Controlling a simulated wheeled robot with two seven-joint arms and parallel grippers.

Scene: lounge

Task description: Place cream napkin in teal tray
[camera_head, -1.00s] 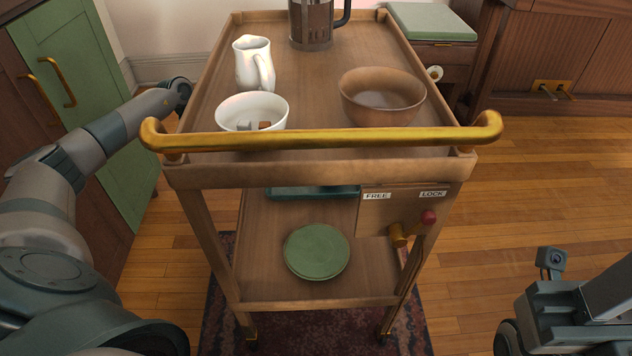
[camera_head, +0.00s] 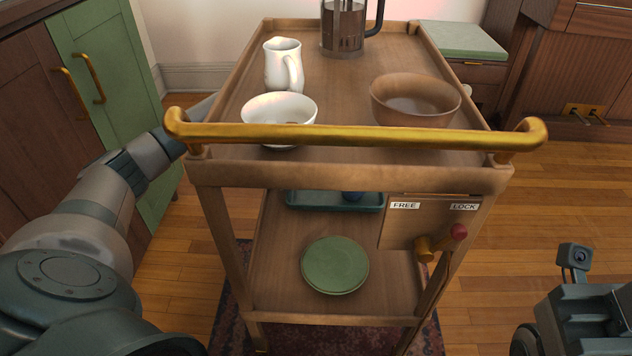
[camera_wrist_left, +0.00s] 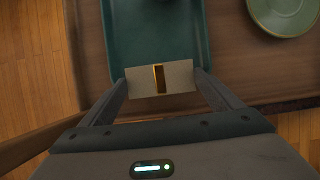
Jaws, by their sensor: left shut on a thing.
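The cream napkin (camera_wrist_left: 139,81), with a gold band (camera_wrist_left: 159,78) around its middle, is in my left gripper (camera_wrist_left: 162,84). The fingers are shut on its two ends. In the left wrist view it is over the near end of the teal tray (camera_wrist_left: 123,42); I cannot tell whether it touches the tray. The teal tray (camera_head: 305,201) also shows in the head view, on the cart's lower shelf. There the cart hides my left gripper and the napkin. My right gripper (camera_head: 588,318) is at the lower right, with its fingertips out of view.
A green plate (camera_head: 335,265) lies on the lower shelf, right of the tray in the wrist view (camera_wrist_left: 284,12). The gold handle (camera_head: 350,136) and the brake panel (camera_head: 405,228) are at the cart's front.

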